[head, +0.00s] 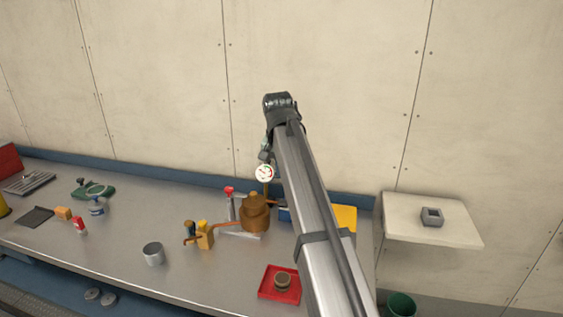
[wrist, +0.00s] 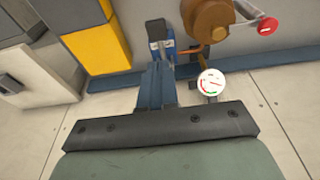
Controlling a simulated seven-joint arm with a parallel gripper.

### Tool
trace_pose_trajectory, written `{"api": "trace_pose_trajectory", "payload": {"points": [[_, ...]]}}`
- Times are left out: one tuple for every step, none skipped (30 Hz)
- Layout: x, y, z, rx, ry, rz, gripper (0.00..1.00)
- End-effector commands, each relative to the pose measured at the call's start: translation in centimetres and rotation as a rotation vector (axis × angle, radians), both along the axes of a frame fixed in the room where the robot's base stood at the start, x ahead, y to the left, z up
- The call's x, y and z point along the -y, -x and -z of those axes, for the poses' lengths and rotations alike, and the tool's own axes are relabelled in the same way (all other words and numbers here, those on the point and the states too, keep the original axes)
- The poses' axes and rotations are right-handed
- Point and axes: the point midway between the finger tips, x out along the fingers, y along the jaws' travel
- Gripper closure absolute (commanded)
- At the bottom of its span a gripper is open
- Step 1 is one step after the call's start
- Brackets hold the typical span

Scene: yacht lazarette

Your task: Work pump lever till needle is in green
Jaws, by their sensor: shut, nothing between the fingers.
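The pump has a round brown body (head: 255,213), with a lever ending in a red knob (head: 229,190) to its left in the head view. The white dial gauge (head: 264,173) stands above the body. In the wrist view, the brown body (wrist: 207,22), red knob (wrist: 268,25) and gauge (wrist: 211,82) show at the upper right. The dial carries red and green marks; I cannot tell where the needle points. My gripper (wrist: 160,38) is shut and empty, beside the brown body and apart from the knob.
A yellow box (wrist: 97,48) stands beside the pump. A red tray (head: 265,290) holding a round brown thing lies in front. A brass-coloured fitting (head: 205,236) and a metal cup (head: 153,254) stand left. Bare bench lies between them. A pale shelf (head: 410,232) is at right.

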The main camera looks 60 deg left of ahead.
Motion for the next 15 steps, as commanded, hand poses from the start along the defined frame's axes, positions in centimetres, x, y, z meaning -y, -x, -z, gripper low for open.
{"api": "trace_pose_trajectory", "payload": {"points": [[-0.1, -0.1, 1.0, -0.001, 0.001, 0.0, 1.0], [-0.1, -0.2, 1.5, -0.001, 0.001, 0.0, 1.0], [-0.2, -0.3, 2.2, -0.001, 0.001, 0.0, 1.0], [-0.3, -0.4, 2.8, -0.001, 0.001, 0.0, 1.0], [-0.4, -0.5, 3.2, -0.001, 0.001, 0.0, 1.0], [-0.5, -0.6, 3.8, -0.001, 0.001, 0.0, 1.0], [-0.6, -0.6, 4.3, -0.001, 0.001, 0.0, 1.0], [-0.5, -0.6, 4.8, -0.001, 0.001, 0.0, 1.0], [-0.3, -0.4, 5.4, -0.001, 0.001, 0.0, 1.0], [-0.3, -0.4, 5.7, -0.001, 0.001, 0.0, 1.0], [-0.2, -0.3, 6.1, -0.001, 0.001, 0.0, 1.0], [-0.2, -0.3, 6.5, -0.001, 0.001, 0.0, 1.0], [-0.1, -0.2, 6.8, 0.0, 0.0, 0.0, 1.0], [-0.1, -0.2, 7.0, 0.0, 0.0, 0.0, 1.0], [-0.1, -0.2, 7.3, 0.0, 0.0, 0.0, 1.0]]}}
